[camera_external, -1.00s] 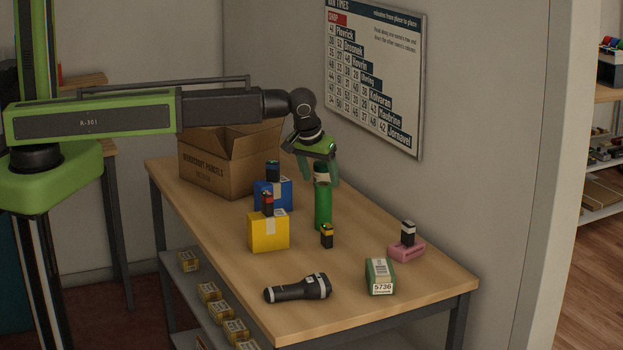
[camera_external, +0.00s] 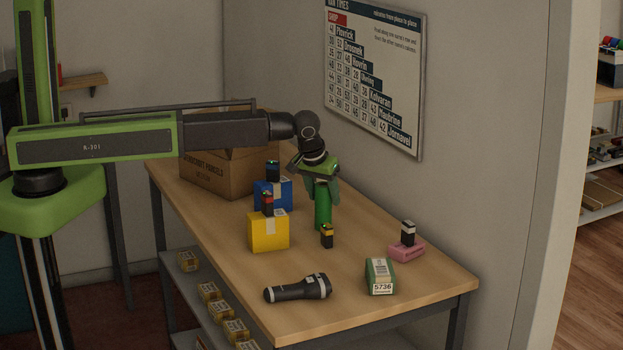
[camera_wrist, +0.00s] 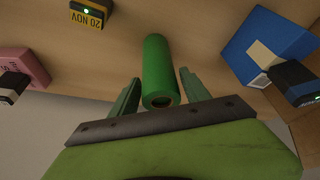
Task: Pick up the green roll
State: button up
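The green roll (camera_external: 322,210) stands upright on the wooden table, right of the blue and yellow boxes. In the wrist view the green roll (camera_wrist: 158,72) shows with its open end toward my gripper. My gripper (camera_external: 322,190) points down at the top of the roll. In the wrist view the two fingers of my gripper (camera_wrist: 160,80) are apart, one on each side of the roll, with gaps visible between them and it. The roll's top is partly hidden by the gripper in the external view.
A blue box (camera_external: 272,194) and a yellow box (camera_external: 268,232) stand left of the roll. A small black and yellow stamp (camera_external: 327,236) stands close in front. A pink block (camera_external: 406,251), a green box (camera_external: 380,276) and a flashlight (camera_external: 297,289) lie nearer. An open carton (camera_external: 215,172) stands behind.

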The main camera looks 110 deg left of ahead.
grip_shut()
notch_tip(320, 180, up, 10)
jog(key=p, duration=1)
jog(key=shift+r, duration=0.15)
